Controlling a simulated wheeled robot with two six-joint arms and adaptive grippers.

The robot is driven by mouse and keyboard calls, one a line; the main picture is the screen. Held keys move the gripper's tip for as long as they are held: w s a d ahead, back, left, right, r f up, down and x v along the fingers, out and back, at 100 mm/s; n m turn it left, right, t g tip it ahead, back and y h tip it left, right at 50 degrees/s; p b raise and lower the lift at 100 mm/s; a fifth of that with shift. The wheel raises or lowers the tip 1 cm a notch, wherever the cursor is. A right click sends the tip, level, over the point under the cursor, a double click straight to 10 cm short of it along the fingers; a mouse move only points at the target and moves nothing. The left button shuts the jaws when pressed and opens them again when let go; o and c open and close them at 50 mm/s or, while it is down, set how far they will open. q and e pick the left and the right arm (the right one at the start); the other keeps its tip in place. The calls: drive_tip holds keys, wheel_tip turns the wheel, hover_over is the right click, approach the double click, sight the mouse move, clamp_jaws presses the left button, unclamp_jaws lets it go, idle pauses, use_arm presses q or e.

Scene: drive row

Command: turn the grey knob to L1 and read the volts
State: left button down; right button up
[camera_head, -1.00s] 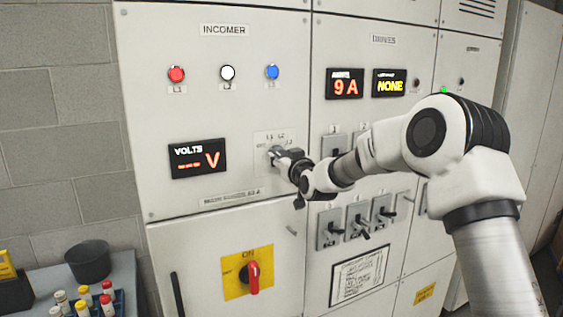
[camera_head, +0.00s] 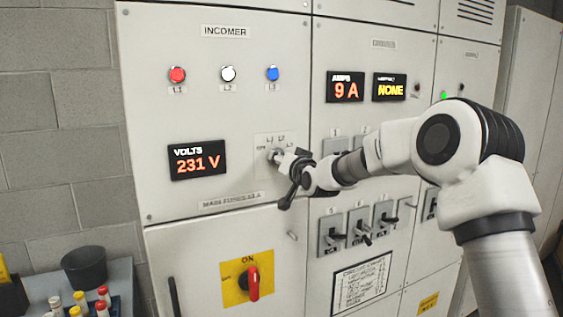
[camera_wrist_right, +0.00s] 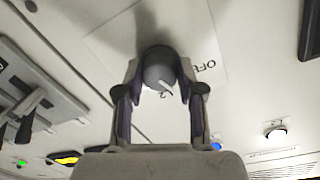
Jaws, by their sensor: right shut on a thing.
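The grey knob (camera_wrist_right: 158,68) is on the incomer panel, on a pale label plate (camera_head: 262,145). My right gripper (camera_head: 280,157) reaches it from the right; in the wrist view its two fingers (camera_wrist_right: 159,85) are shut on the knob from both sides. The volts display (camera_head: 198,160) reads 231 V in orange. My left gripper is not in view.
Red, white and blue lamps (camera_head: 228,73) sit above the knob. Below are a red switch handle (camera_head: 253,283) on a yellow plate and several breaker levers (camera_head: 358,224). Amps reads 9 A (camera_head: 345,87). A bench with a dark pot (camera_head: 85,267) stands at lower left.

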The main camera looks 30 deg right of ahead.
drive_tip(key=o, duration=1.1)
drive_tip(key=shift+o, duration=0.2)
drive_tip(key=s+a, duration=0.1)
drive_tip(key=s, duration=1.1)
drive_tip(key=shift+r, duration=0.2)
drive_tip(key=shift+a, duration=0.1)
